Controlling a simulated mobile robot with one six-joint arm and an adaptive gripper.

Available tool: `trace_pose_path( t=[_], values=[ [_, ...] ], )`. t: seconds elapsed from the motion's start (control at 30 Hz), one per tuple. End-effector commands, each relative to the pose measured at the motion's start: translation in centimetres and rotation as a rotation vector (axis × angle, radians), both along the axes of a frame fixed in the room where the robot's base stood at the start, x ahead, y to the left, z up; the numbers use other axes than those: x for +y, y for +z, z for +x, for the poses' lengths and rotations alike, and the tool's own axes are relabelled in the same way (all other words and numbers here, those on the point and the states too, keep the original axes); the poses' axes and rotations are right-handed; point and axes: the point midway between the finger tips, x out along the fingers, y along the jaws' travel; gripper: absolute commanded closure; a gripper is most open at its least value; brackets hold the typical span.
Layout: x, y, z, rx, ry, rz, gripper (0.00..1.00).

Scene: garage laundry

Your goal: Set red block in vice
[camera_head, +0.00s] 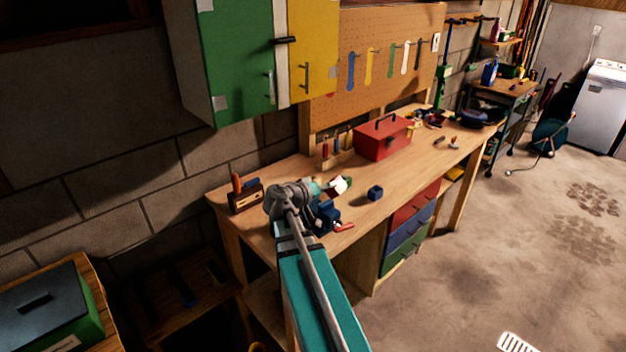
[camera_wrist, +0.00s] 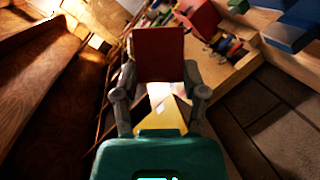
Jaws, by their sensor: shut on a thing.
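My gripper (camera_wrist: 160,88) is shut on a red block (camera_wrist: 158,54), which sits between the two grey fingers in the wrist view. In the head view my gripper (camera_head: 340,185) is over the workbench, and the red block cannot be made out there. The blue vice (camera_head: 323,214), with a red handle (camera_head: 344,227), is at the bench's front edge, just below my gripper in the picture. My arm partly hides the vice, and its jaw opening cannot be seen clearly. The block is apart from the vice as far as I can tell.
A small blue block (camera_head: 375,193) lies on the workbench (camera_head: 400,175) right of the vice. A red toolbox (camera_head: 382,138) and a rack of screwdrivers (camera_head: 338,153) stand behind. A wooden holder (camera_head: 246,199) is at the left end. Bare benchtop lies around the blue block.

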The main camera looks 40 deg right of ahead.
Motion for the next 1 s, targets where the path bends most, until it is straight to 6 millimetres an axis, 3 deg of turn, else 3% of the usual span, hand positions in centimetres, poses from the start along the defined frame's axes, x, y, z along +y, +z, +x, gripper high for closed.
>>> trace_pose_path(
  t=[0.27,0.7,1.0],
  values=[
    [-1.1,-1.2,3.1,-0.171,-0.059,0.044,0.99],
    [-3.2,-4.2,10.2,-0.64,-0.243,0.157,0.99],
    [-3.7,-4.8,11.8,-0.772,-0.303,0.185,0.99]
  ],
)
